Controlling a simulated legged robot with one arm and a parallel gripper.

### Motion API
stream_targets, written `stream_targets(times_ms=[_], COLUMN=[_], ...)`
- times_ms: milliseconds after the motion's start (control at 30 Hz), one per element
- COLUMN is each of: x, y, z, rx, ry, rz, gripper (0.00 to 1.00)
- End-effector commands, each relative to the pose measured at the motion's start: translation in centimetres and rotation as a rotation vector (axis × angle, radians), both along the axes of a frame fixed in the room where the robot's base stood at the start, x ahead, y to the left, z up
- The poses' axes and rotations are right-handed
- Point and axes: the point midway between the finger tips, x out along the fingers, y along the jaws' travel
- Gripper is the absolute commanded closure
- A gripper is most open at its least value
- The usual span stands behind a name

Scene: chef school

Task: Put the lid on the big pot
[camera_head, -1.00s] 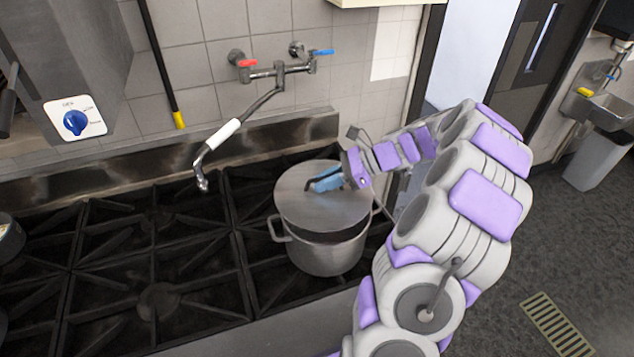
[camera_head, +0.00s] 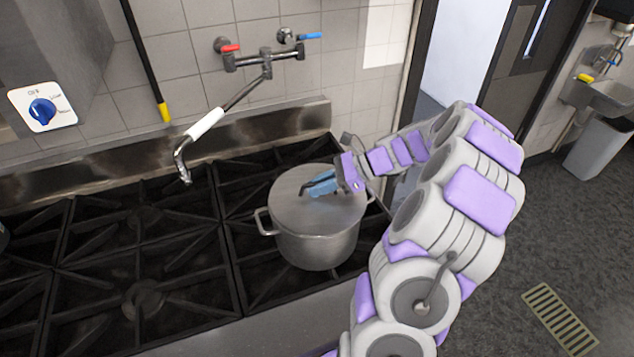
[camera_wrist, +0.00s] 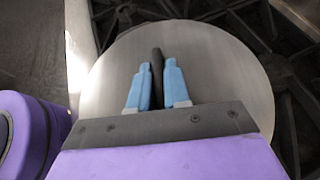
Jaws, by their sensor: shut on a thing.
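The big pot (camera_head: 318,250) is a steel pot with side handles, standing on the stove at the centre of the head view. The round steel lid (camera_head: 292,208) lies over the pot's mouth, with no clear gap showing at the front rim. My gripper (camera_head: 318,187) has blue fingers shut on the lid's dark handle. In the wrist view the lid (camera_wrist: 215,75) fills the middle, and the dark handle (camera_wrist: 157,62) stands between the two fingertips. The far right rim of the pot is hidden behind my gripper and arm.
The black stove grates (camera_head: 130,250) spread out to the left and are mostly bare. A wall faucet with a long spout (camera_head: 205,125) hangs over the stove, left of the pot. The tiled wall and steel backsplash (camera_head: 120,160) stand behind.

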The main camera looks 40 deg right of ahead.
Motion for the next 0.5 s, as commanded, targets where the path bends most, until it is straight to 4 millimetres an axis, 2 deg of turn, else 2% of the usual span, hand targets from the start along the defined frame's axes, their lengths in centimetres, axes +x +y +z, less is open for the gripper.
stream_targets(times_ms=[267, 300, 500], x=[0.10, 0.08, 0.07], y=[0.57, 0.52, -0.02], z=[-0.05, -0.05, -0.19], rx=[-0.011, -0.011, -0.004], ry=[-0.001, 0.000, 0.001], rz=[-0.003, -0.004, -0.003], gripper=[1.00, 0.82, 0.63])
